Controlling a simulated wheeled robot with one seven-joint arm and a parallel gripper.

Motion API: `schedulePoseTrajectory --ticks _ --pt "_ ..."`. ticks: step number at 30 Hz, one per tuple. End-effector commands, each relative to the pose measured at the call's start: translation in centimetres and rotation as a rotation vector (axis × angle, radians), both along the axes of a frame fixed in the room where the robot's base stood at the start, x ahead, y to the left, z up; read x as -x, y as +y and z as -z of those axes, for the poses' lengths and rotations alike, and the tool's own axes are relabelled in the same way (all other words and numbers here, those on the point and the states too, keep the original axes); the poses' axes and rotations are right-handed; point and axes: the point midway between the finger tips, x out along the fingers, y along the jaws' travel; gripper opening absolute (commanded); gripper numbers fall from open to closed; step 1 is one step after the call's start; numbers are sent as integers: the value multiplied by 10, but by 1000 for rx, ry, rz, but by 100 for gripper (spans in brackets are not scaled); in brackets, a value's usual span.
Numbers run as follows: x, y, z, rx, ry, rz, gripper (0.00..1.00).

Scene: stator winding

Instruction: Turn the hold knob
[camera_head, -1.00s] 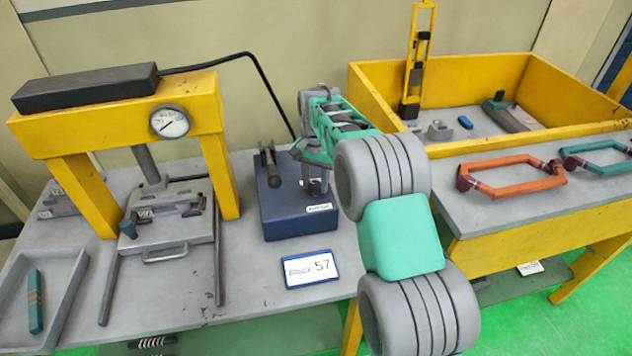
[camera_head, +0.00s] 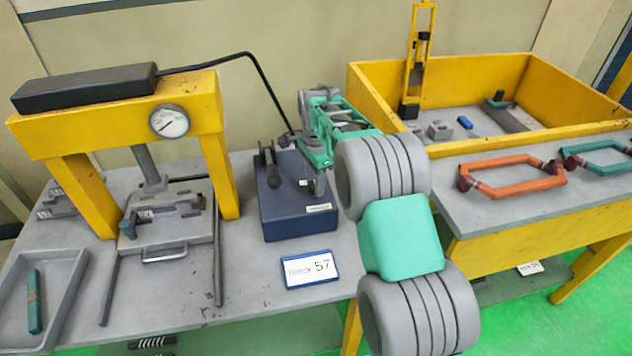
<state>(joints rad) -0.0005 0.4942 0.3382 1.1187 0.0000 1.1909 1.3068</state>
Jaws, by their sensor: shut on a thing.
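A blue box (camera_head: 289,224) with a pale label stands on the grey bench, just right of the yellow press. A dark lever with a rounded end (camera_head: 272,174) sticks up at its left side.
A yellow press (camera_head: 112,110) with a gauge stands left, its black hose reaching behind the box. A "Block 57" card (camera_head: 312,269) lies in front. A yellow-walled bin (camera_head: 470,75), an orange handle (camera_head: 515,178) and a teal handle (camera_head: 598,160) are right.

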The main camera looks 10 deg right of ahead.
Motion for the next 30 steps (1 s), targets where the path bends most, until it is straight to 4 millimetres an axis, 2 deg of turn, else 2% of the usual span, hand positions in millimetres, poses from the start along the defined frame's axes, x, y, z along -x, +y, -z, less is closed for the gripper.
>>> schedulePoseTrajectory --ticks 14,15,23,30 --pt "-1 0 -2 0 -4 20 0" --pt "-1 0 -2 0 -4 20 39" --pt "0 0 -1 0 -2 18 60" --pt "0 0 -1 0 -1 18 60"
